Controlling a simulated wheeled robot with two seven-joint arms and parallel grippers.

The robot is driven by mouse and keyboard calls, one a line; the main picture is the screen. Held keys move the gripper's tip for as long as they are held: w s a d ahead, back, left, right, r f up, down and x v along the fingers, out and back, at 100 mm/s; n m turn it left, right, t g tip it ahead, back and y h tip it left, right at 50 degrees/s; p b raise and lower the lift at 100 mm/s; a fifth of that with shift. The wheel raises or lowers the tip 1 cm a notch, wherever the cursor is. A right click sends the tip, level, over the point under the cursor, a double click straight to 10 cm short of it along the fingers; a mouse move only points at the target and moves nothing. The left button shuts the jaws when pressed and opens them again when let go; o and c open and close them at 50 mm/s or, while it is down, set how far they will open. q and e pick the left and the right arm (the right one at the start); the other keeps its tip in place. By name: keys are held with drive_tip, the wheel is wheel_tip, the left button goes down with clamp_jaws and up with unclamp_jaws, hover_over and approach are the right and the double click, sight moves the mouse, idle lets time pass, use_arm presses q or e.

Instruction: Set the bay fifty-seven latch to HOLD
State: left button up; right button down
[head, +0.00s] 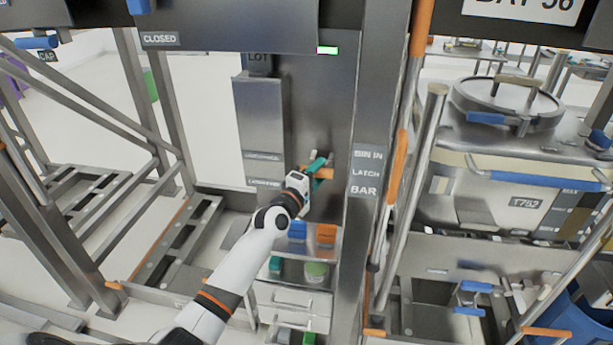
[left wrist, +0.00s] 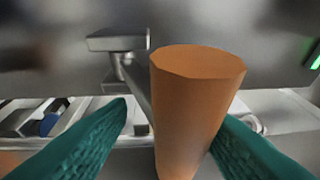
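The latch handle is an orange, slightly tapered grip (head: 321,174) on the grey panel in the middle of the head view. It also fills the centre of the left wrist view (left wrist: 192,110). My left gripper (head: 314,170), with teal fingers, reaches the handle from below. In the left wrist view its fingers (left wrist: 172,112) are apart, one on each side of the handle. A gap shows at the left finger; the right finger is partly hidden behind the handle. My right gripper does not show. The latch's position labels are too blurred to read.
A post labelled BIN IN, LATCH, BAR (head: 366,175) stands just right of the handle. A grey box (head: 262,115) projects at its left. Below is a shelf with blue (head: 297,230) and orange blocks (head: 326,234). A lidded steel bin (head: 505,170) stands at right.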

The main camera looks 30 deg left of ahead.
use_arm(q)
drive_tip(key=s+a+r+p, duration=0.1)
drive_tip(key=s+r+p, duration=0.4)
drive_tip(key=s+p, duration=0.3)
drive_tip(key=shift+s+a, duration=0.4)
drive_tip(key=shift+s, duration=1.75)
drive_tip(key=s+a+b, duration=0.1)
drive_tip(key=s+b, duration=0.2)
drive_tip(key=s, duration=0.8)
drive_tip(key=shift+s+a+f, duration=0.15)
drive_tip(key=shift+s+f, duration=0.2)
drive_tip(key=shift+s, duration=0.05)
